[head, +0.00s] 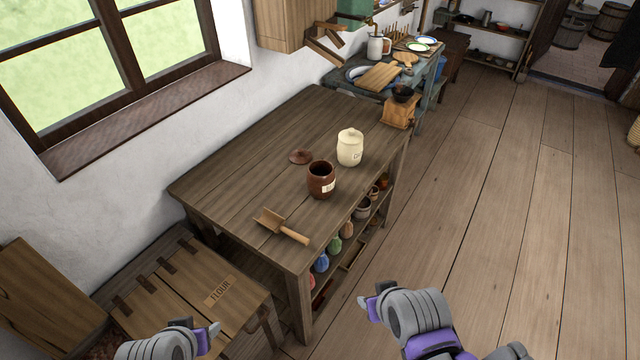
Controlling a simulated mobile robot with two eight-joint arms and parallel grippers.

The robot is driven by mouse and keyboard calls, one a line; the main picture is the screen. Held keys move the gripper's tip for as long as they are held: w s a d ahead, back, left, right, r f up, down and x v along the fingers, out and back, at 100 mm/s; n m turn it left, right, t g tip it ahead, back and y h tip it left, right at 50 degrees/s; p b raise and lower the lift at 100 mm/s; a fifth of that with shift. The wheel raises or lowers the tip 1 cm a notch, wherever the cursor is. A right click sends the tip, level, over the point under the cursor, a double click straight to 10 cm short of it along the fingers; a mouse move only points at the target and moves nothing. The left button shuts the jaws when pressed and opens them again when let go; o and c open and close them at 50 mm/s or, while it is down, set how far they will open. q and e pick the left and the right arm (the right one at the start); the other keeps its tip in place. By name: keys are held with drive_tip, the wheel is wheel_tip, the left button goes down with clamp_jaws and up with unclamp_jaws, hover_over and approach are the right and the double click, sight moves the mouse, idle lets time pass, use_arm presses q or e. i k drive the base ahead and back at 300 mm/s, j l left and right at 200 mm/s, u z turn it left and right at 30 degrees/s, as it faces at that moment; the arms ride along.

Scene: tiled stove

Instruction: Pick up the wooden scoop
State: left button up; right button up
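The wooden scoop (282,227) lies on the near end of the wooden table (240,165). Its broad scoop end points left and its round handle points toward the right front edge. My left gripper (213,334) is at the bottom of the head view, above the flour chest and apart from the scoop. My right gripper (364,302) is at the bottom centre, over the floor to the right of the table, also apart from the scoop. Both grippers are small and side-on here, so their finger gaps do not show clearly.
An open brown jar (321,181), a brown lid (300,157) and a lidded cream jar (350,148) stand behind the scoop. A wooden grinder (399,108) is at the far corner. A flour chest (190,295) stands before the table. The floor (500,190) at right is clear.

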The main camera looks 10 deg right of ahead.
sight(274, 222)
drive_tip(key=i+l+u, duration=0.2)
drive_tip(key=u, duration=0.2)
drive_tip(key=i+l+u, duration=0.1)
drive_tip(key=l+u, duration=0.35)
